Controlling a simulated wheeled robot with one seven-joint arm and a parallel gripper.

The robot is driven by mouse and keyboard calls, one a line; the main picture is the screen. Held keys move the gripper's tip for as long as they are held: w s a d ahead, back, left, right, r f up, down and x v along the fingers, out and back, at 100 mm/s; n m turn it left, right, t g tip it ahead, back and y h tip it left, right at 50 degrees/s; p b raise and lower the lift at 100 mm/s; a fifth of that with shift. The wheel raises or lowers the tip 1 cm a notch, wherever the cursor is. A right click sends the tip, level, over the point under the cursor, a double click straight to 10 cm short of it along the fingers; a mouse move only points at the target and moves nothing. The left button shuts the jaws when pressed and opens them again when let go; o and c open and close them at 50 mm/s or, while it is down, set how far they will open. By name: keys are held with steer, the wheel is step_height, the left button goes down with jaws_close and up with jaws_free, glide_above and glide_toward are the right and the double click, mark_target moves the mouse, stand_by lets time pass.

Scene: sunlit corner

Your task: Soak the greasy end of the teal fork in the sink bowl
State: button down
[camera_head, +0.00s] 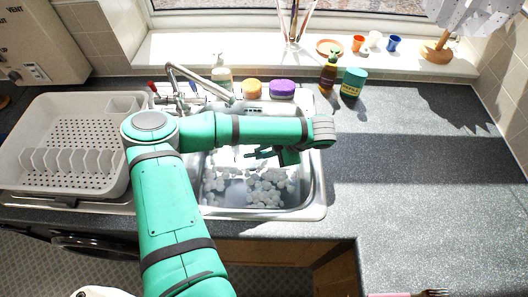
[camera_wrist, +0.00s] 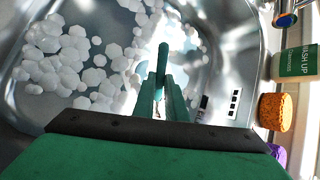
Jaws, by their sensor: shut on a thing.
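The sink bowl (camera_head: 313,195) is a steel basin left of the picture's middle, with clumps of white suds inside. It also fills much of the wrist view (camera_wrist: 225,60). My gripper (camera_head: 262,153) is over the bowl, towards its back half. In the wrist view my gripper (camera_wrist: 160,90) is shut on the teal fork (camera_wrist: 163,58), whose teal handle sticks out beyond the fingertips. The fork's metal end is mostly hidden between and behind the fingers. I cannot tell whether any of it touches the water.
A tap (camera_head: 200,80) stands behind the bowl, with an orange sponge (camera_head: 251,89), a purple sponge (camera_head: 282,88), bottles and a teal tub (camera_head: 353,83). A dish rack (camera_head: 65,150) is at left. A pink-handled fork (camera_head: 410,294) lies front right.

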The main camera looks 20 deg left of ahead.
steer(key=shift+s+a+f, duration=0.2)
steer(key=shift+f, duration=0.2)
steer(key=shift+s+a+f, duration=0.15)
steer(key=shift+a+f, duration=0.05)
steer(key=shift+f, duration=0.15)
step_height(320, 180, up, 19)
steer(key=shift+w+r, duration=0.15)
steer(key=shift+r, duration=0.05)
stand_by(1.6)
steer(key=shift+d+r, duration=0.1)
steer(key=shift+r, duration=0.05)
stand_by(1.9)
step_height(320, 180, up, 4)
steer(key=shift+f, duration=0.15)
stand_by(0.3)
steer(key=shift+w, duration=0.1)
stand_by(0.4)
